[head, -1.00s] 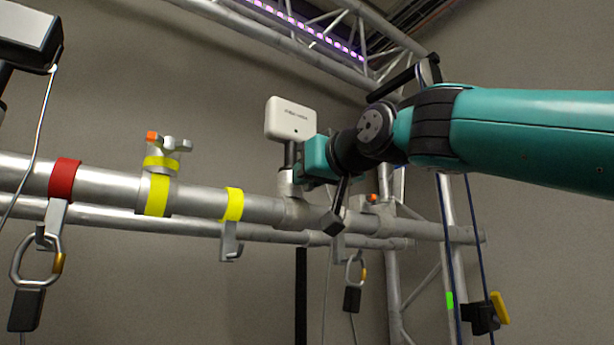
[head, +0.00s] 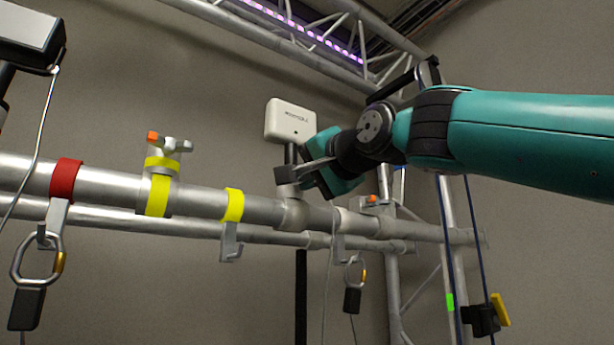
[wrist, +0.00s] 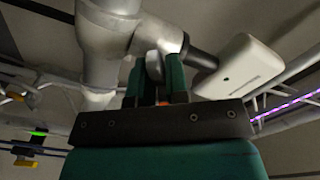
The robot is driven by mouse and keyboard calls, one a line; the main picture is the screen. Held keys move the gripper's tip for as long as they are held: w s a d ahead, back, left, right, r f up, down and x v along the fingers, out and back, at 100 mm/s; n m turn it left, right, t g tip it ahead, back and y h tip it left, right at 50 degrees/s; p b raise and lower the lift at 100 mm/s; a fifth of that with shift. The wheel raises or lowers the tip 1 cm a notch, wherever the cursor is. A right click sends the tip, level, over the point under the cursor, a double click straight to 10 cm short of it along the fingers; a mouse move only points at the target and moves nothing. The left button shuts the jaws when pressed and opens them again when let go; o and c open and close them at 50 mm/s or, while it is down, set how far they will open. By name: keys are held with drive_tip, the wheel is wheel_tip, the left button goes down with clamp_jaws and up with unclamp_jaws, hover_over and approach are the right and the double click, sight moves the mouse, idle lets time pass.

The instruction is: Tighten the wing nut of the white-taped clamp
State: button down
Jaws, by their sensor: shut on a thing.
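In the wrist view my gripper (wrist: 155,80) is shut on a grey wing nut (wrist: 154,66), with a bit of orange showing between the fingers. The clamp under it sits on a grey tube (wrist: 107,45); its tape cannot be made out clearly there. In the head view my gripper's teal body (head: 335,172) is at the rail beside the white box, and its fingertips and the held nut are hidden. A pale band (head: 346,222) shows on the tube just below it; I cannot tell if it is the white tape.
A white box on a post (head: 288,121) stands close beside my gripper; it also shows in the wrist view (wrist: 240,68). To the left are a yellow-taped clamp (head: 158,195), a yellow-banded hook (head: 232,205) and a red band (head: 66,179). Another orange-marked clamp (head: 372,200) is at the right.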

drive_tip(key=m, duration=0.7)
drive_tip(key=shift+f, duration=0.1)
idle(0.6)
drive_tip(key=c, duration=1.1)
unclamp_jaws()
drive_tip(key=b+v, duration=0.7)
drive_tip(key=v, duration=1)
drive_tip(key=shift+s+d, duration=0.2)
